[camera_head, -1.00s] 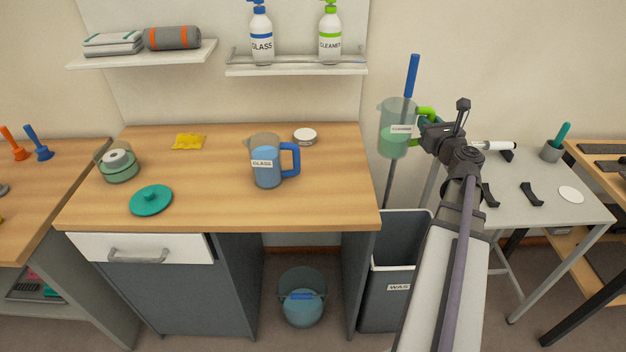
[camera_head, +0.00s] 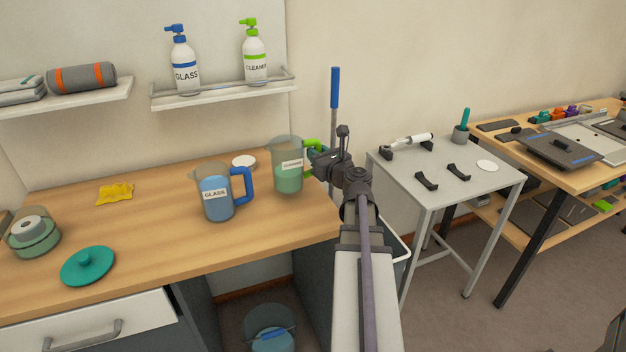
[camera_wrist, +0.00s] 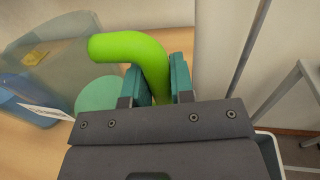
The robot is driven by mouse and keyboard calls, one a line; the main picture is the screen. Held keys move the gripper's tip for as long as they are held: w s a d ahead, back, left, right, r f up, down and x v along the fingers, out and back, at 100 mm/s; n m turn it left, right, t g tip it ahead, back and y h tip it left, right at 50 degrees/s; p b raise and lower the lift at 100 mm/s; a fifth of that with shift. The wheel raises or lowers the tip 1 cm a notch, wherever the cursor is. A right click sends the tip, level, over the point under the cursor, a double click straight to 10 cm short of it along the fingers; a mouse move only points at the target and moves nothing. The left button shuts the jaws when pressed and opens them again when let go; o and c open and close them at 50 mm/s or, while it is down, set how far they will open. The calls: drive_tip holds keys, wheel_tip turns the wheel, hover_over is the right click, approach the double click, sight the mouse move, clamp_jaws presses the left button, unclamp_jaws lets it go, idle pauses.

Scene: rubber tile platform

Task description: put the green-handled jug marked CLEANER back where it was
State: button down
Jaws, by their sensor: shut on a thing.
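The jug marked CLEANER (camera_head: 288,180) is clear with green liquid in it and a bright green handle. My gripper (camera_head: 317,155) is shut on the green handle, which also shows between the jaws in the wrist view (camera_wrist: 150,65). In the head view the jug appears upright over the right end of the wooden counter (camera_head: 150,245). I cannot tell whether its base touches the wood. The blue-handled jug marked GLASS (camera_head: 216,200) stands on the counter to its left.
A white round lid (camera_head: 244,162) lies behind the jugs. A yellow cloth (camera_head: 115,193), a teal lid (camera_head: 88,265) and a tape roll are further left. Spray bottles stand on the railed shelf (camera_head: 225,94) above. A grey side table (camera_head: 450,165) is on the right.

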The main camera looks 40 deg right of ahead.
wheel_tip(320, 180, down, 4)
drive_tip(key=b, duration=0.4)
drive_tip(key=shift+r+p, duration=0.3)
drive_tip(key=shift+f, duration=0.2)
drive_tip(key=c, duration=1)
unclamp_jaws()
drive_tip(key=shift+r, duration=0.25)
drive_tip(key=s, duration=0.4)
drive_tip(key=s+a, duration=0.1)
drive_tip(key=s, duration=0.3)
drive_tip(key=s+a, duration=0.1)
drive_tip(key=s, duration=0.2)
drive_tip(key=shift+s, duration=0.4)
